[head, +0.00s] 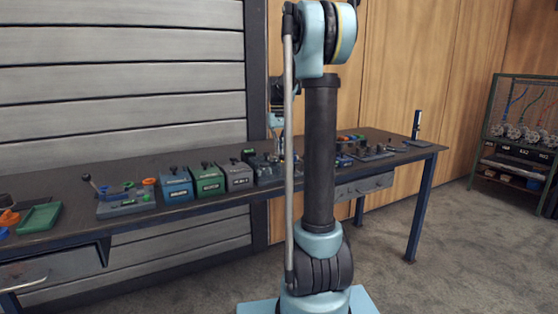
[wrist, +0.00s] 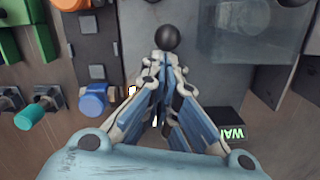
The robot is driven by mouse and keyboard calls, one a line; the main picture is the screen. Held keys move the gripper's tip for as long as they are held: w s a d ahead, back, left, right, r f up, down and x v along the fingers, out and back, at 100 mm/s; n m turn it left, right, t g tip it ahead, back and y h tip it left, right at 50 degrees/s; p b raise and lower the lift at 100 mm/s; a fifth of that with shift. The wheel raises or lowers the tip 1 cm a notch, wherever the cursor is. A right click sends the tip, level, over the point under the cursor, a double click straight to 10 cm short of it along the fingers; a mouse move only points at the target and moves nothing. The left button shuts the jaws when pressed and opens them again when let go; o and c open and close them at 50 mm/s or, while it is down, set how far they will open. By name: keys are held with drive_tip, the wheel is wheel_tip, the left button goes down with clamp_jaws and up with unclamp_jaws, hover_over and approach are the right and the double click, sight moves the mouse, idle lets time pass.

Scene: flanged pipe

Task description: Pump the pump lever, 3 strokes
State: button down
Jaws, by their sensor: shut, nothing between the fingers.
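My gripper (wrist: 164,68) is shut and empty, its fingers drawn together and pointing at a black ball knob (wrist: 168,38) in the wrist view. The knob appears just beyond the fingertips, over a grey plate; I cannot tell whether they touch. It looks like the end of a lever seen from above, and its rod is hidden. In the head view my gripper (head: 277,148) is over the middle of the workbench, partly behind my arm, and the lever under it cannot be made out.
The workbench (head: 60,182) carries blue, green and grey boxes (head: 239,177) left of my gripper, and a grey panel with a knobbed lever (head: 125,206) farther left. In the wrist view, a blue knob (wrist: 94,98) is left of the fingers and a clear block (wrist: 235,30) is right.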

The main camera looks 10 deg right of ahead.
wheel_tip(320, 180, up, 12)
drive_tip(key=w, duration=0.1)
drive_tip(key=shift+w, duration=0.15)
idle(0.3)
drive_tip(key=shift+f, duration=0.1)
idle(0.4)
drive_tip(key=s+f+t, duration=0.1)
drive_tip(key=s+f, duration=0.4)
drive_tip(key=s, duration=0.5)
drive_tip(key=s+f+t, duration=0.1)
drive_tip(key=s+f, duration=0.3)
drive_tip(key=s, duration=0.7)
drive_tip(key=s+f+t, duration=0.1)
drive_tip(key=s+f, duration=1.6)
drive_tip(key=f, duration=0.3)
drive_tip(key=shift+a+m, duration=0.4)
